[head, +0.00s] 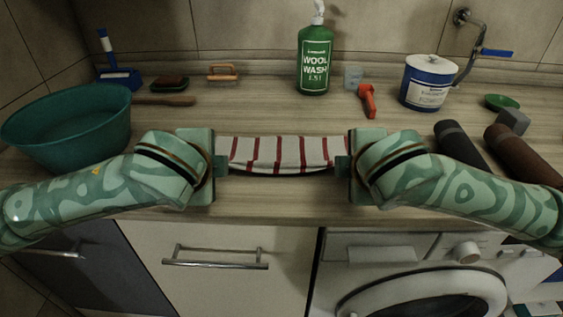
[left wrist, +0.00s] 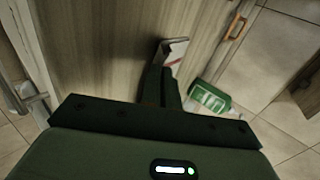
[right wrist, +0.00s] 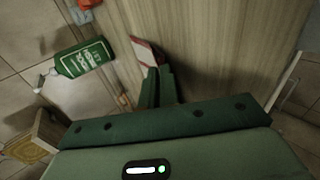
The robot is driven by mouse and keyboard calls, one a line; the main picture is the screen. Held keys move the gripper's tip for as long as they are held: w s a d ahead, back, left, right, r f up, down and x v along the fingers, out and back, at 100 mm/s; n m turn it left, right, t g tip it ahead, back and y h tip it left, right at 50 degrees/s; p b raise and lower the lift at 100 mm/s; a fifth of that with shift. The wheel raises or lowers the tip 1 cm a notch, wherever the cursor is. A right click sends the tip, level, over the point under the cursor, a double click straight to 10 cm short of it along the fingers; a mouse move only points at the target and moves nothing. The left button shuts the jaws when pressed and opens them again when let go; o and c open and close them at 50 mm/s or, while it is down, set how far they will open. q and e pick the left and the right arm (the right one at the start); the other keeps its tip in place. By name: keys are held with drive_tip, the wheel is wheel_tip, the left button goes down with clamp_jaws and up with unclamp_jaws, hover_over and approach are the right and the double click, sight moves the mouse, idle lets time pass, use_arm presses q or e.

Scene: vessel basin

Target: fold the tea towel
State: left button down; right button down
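The tea towel (head: 277,155) is white with red stripes and stretches between my two grippers over the worktop. Its front edge sags slightly, with a dark shadow under it. My left gripper (head: 222,162) is shut on its left end and my right gripper (head: 342,162) is shut on its right end. In the left wrist view the fingers (left wrist: 158,82) are together with a bit of towel (left wrist: 175,50) at their tips. The right wrist view shows the same, with fingers (right wrist: 157,84) together on the towel (right wrist: 146,52).
A teal basin (head: 70,125) stands at left. A green wool wash bottle (head: 314,62), a red-orange brush-like object (head: 367,100) and a white-blue tub (head: 428,84) stand behind. Dark and brown rolls (head: 522,152) lie at right. The worktop (head: 255,110) just behind the towel is clear.

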use_arm(q)
drive_tip(key=shift+s+f+t, duration=0.1)
drive_tip(key=shift+s+t, duration=0.2)
drive_tip(key=shift+s, duration=0.05)
use_arm(e)
drive_tip(key=shift+s+f+t, duration=0.15)
drive_tip(key=shift+s+t, duration=0.15)
drive_tip(key=shift+s, duration=0.05)
use_arm(q)
drive_tip(key=c, duration=1.3)
unclamp_jaws()
use_arm(e)
drive_tip(key=c, duration=1.3)
unclamp_jaws()
use_arm(q)
drive_tip(key=s+r, duration=0.2)
drive_tip(key=r, duration=0.1)
drive_tip(key=s+r, duration=0.2)
drive_tip(key=r, duration=0.1)
drive_tip(key=s+r, duration=0.2)
drive_tip(key=r, duration=0.1)
use_arm(e)
drive_tip(key=s+r, duration=0.2)
drive_tip(key=r, duration=0.1)
drive_tip(key=s+r, duration=0.2)
drive_tip(key=r, duration=0.1)
drive_tip(key=s+r, duration=0.2)
drive_tip(key=r, duration=0.1)
